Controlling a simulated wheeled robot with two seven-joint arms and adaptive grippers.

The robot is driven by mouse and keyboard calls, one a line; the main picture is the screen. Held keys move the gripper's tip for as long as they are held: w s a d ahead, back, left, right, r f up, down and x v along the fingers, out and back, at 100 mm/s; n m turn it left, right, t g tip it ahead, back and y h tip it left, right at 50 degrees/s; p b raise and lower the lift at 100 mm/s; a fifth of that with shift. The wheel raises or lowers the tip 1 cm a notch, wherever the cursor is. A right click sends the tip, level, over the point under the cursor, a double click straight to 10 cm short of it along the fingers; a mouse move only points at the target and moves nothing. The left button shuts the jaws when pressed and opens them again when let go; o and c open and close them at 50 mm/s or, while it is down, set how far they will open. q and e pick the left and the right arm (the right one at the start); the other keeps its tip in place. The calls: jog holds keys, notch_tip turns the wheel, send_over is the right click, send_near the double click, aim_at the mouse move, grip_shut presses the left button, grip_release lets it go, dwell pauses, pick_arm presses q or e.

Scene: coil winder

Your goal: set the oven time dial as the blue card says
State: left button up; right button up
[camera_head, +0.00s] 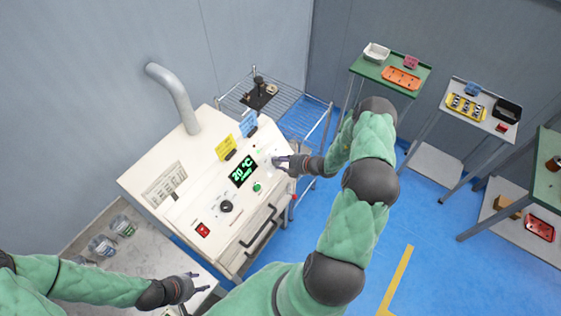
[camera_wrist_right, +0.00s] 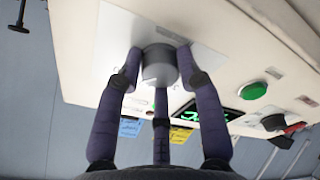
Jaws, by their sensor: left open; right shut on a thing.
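The cream oven (camera_head: 150,185) stands at the centre left with its sloping control panel. The blue card (camera_head: 248,124) stands at the panel's upper edge beside a yellow card (camera_head: 227,148); its writing is too small to read. The blue card also shows in the wrist view (camera_wrist_right: 130,128). My right gripper (camera_head: 277,162) is at the panel's right end. In the right wrist view its fingers are shut around a grey round dial (camera_wrist_right: 159,72); the dial's setting cannot be read. My left gripper (camera_head: 196,282) is open and empty at the lower left, away from the panel.
A wire rack (camera_head: 300,110) stands behind. Side tables with trays are at right. Blue floor is clear between.

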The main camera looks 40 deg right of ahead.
jog(key=shift+d+m, duration=0.25)
jog(key=shift+m, duration=0.05)
jog(key=o, duration=1)
jog(key=shift+c, duration=0.2)
jog(key=shift+o, duration=0.9)
jog(key=shift+f, duration=0.1)
jog(key=shift+s, duration=0.1)
jog(key=v, duration=1.2)
